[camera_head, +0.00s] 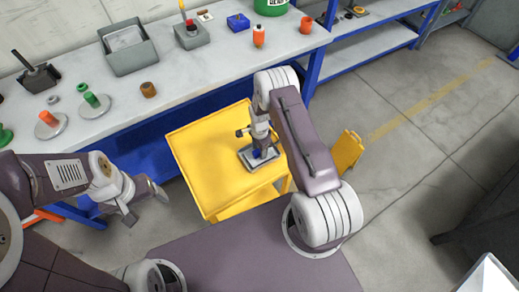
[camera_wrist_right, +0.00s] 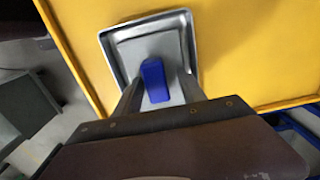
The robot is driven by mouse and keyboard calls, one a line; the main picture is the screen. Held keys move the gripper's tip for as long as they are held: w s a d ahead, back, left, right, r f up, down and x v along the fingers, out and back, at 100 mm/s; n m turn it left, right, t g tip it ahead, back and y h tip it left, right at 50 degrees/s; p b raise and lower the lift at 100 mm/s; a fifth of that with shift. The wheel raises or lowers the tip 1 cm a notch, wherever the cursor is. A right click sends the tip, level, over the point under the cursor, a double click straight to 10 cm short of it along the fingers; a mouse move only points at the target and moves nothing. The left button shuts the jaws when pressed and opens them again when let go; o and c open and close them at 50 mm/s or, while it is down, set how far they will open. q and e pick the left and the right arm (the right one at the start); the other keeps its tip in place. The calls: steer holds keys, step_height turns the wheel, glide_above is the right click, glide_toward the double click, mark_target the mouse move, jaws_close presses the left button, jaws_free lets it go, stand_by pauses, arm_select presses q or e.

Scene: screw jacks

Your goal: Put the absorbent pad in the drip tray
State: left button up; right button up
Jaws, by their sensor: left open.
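The absorbent pad, a small blue block (camera_wrist_right: 154,82), is over the floor of the grey metal drip tray (camera_wrist_right: 112,55) in the right wrist view. The tray (camera_head: 271,163) stands on the yellow cart top in the head view, where the pad (camera_head: 257,153) is partly hidden. My right gripper (camera_wrist_right: 160,77) points down over the tray, its fingers on either side of the pad. A gap shows between the pad and the right-hand finger. Whether the pad rests fully on the tray floor is hard to tell. My left gripper (camera_head: 145,203) is open and empty, left of the cart.
The yellow cart (camera_head: 205,160) has free room around the tray. The bench (camera_head: 190,75) behind holds a grey bin (camera_head: 130,50), an orange bottle (camera_head: 259,37), a blue box (camera_head: 238,22) and several other parts. A yellow panel (camera_head: 346,152) stands right of the cart.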

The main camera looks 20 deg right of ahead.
steer(key=shift+s, duration=0.1)
step_height(320, 180, up, 12)
steer(key=s+a+r+n, duration=0.2)
steer(key=s+r+n, duration=0.5)
steer(key=s+n, duration=0.1)
steer(key=s+a+r+n+t, duration=0.1)
steer(key=s+a+r+n, duration=0.1)
steer(key=s+r+n, duration=0.5)
steer(key=shift+s+a+n, duration=0.4)
steer(key=shift+s+n, duration=0.2)
steer(key=shift+s, duration=0.5)
steer(key=shift+s, duration=0.1)
